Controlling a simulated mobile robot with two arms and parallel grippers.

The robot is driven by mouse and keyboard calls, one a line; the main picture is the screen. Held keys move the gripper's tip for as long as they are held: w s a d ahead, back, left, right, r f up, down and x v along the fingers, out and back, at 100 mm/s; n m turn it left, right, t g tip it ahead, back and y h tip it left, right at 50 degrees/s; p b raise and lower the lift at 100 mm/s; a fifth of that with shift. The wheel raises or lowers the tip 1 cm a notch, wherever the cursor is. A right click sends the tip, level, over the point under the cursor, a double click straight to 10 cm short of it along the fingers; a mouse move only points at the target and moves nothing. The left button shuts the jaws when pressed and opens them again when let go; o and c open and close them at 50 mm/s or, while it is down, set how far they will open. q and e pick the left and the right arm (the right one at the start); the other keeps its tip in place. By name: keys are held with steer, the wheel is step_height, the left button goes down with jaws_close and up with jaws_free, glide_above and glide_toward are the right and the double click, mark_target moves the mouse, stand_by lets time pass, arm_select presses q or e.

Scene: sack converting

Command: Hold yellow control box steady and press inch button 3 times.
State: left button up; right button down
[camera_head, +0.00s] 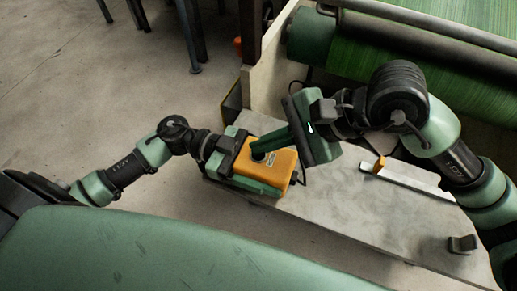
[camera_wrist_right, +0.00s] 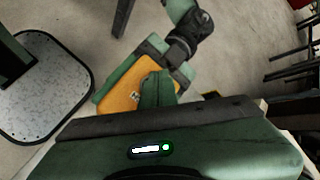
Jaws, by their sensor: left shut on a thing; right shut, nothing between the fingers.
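The yellow control box (camera_head: 285,162) is in the middle of the head view, at the left end of the grey table. It also shows in the right wrist view (camera_wrist_right: 122,92). My left gripper (camera_head: 268,172) is shut on the box, with a green finger along its near side. My right gripper (camera_head: 259,151) is shut and empty, its fingers pointing down at the top face of the box. A dark round part shows at its fingertips. The inch button cannot be made out apart from it, and I cannot tell whether the tips touch or press it.
The grey table (camera_head: 335,215) extends right of the box. On it lie a pale bar with an orange end (camera_head: 410,178) and a small dark bracket (camera_head: 462,244). A machine with a green roll (camera_head: 400,75) stands behind. Open concrete floor (camera_head: 90,90) is at the left.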

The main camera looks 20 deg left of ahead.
mark_target(264, 154)
steer(key=shift+f, duration=0.3)
steer(key=shift+r, duration=0.15)
stand_by(0.4)
steer(key=shift+r, duration=3.25)
arm_select(q)
steer(key=o, duration=1.7)
steer(key=shift+a, duration=0.1)
